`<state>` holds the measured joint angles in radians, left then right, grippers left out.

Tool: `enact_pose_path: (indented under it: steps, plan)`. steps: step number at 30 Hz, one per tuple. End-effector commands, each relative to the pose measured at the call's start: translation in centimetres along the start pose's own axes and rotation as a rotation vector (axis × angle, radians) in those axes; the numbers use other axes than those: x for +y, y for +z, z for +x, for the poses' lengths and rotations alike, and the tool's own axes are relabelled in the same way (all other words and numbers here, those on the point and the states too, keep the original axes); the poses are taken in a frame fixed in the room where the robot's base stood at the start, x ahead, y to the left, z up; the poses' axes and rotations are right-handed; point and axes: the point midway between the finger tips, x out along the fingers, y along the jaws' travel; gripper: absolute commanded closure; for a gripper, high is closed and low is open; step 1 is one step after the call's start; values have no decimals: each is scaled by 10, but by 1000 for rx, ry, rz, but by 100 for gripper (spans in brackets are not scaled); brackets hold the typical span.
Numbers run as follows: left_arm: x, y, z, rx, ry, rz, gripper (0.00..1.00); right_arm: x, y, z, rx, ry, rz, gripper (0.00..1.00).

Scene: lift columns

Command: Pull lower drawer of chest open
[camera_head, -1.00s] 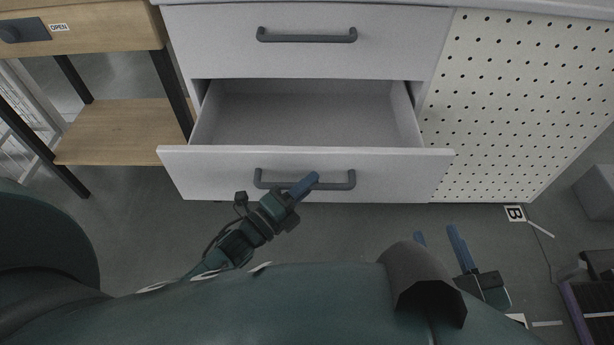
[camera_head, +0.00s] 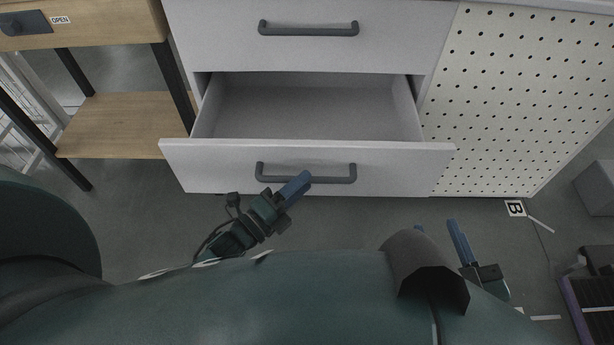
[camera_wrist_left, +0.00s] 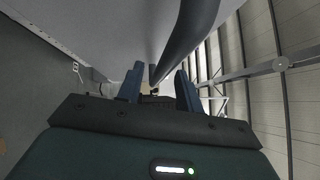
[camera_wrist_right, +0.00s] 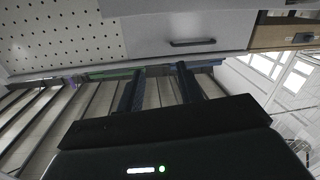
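The lower drawer (camera_head: 225,165) of the light grey chest stands pulled out, and its empty inside (camera_head: 310,108) shows. Its dark bar handle (camera_head: 335,180) is on the front panel. My left gripper (camera_head: 299,182) is at the middle of this handle. In the left wrist view, its two blue fingers (camera_wrist_left: 158,88) are spread apart, and the handle bar (camera_wrist_left: 188,35) runs down toward the gap between them. Contact cannot be told. My right gripper (camera_head: 440,238) is open and empty, low and right, away from the chest; its spread fingers show in the right wrist view (camera_wrist_right: 160,88).
The upper drawer (camera_head: 300,55) is shut. A white perforated panel (camera_head: 525,90) is to the right. A wooden table with a shelf (camera_head: 120,125) stands close on the left. A grey box (camera_head: 597,187) is at the far right. The floor before the drawer is clear.

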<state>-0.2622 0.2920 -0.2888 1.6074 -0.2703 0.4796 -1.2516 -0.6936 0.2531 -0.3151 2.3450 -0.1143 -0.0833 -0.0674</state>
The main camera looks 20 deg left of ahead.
Motion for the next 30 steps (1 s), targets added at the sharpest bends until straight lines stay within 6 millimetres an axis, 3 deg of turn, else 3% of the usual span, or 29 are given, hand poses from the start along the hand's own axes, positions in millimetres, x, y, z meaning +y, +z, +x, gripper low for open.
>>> enact_pose_path:
  steps: [6, 13, 18, 30]
  plan:
    - [-1, 0, -52, 0, 5, -1, 64, 2, -1, -1, -53, -1, 11, 64]
    - [0, 0, -92, 0, 3, 0, 64, 3, 2, -3, -93, 4, 35, 64]
    - [0, 0, -105, -1, 0, 0, 64, 3, 4, -4, -111, 7, 42, 64]
    - [0, 0, -106, -1, 0, 0, 64, 4, 4, -4, -108, 8, 39, 64]
